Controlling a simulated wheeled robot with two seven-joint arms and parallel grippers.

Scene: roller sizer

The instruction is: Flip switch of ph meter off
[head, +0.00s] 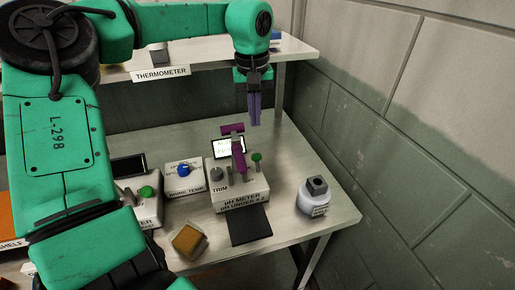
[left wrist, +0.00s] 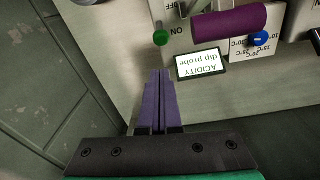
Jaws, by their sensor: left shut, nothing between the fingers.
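The pH meter (head: 240,200) is a white box on the metal bench, with a lit screen (head: 229,147) that reads "ACIDITY dip probe" in the left wrist view (left wrist: 201,64). Its green-tipped switch (head: 257,156) stands at the right of its top. In the left wrist view the green tip (left wrist: 160,38) lies beside the ON lettering, with OFF farther up the picture. A purple handle (head: 238,158) stands on the meter left of the switch. My left gripper (head: 256,123), with purple fingers, is shut and empty, pointing down above and behind the meter, apart from the switch. My right gripper is not in view.
A white box with a blue knob (head: 183,169) and another meter with a green knob (head: 146,191) stand left. A yellow sponge (head: 188,241) and black mat (head: 250,229) lie in front. A bottle (head: 315,197) stands right. A shelf (head: 190,67) hangs behind.

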